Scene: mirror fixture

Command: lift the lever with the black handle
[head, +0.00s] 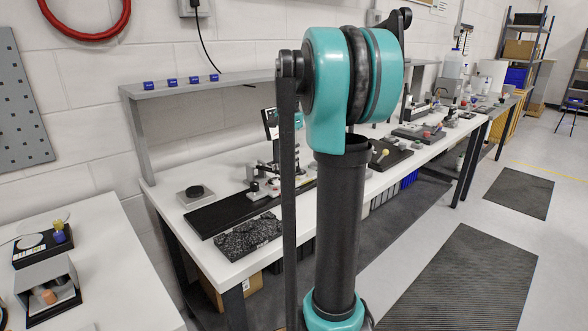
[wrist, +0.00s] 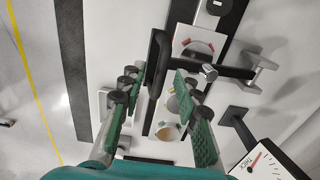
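In the wrist view, a thick black handle (wrist: 157,62) lies lengthwise in the gap between my fingertips, reaching beyond them. It appears to join a dark bar running right past a silver knob (wrist: 208,72). My gripper (wrist: 157,84), with green-padded fingers, is open, one finger on each side of the handle's near end. I cannot tell whether either finger touches it. A fixture plate (wrist: 198,40) with red marks lies just beyond the handle. In the head view, the fixture (head: 264,188) stands on the bench, partly hidden by my arm; my gripper is not visible there.
A dial gauge (wrist: 268,160) stands at the lower right of the wrist view. In the head view, a speckled plate (head: 247,237) and a grey block with a black knob (head: 195,195) are on the white bench (head: 225,270). A shelf (head: 230,84) runs behind.

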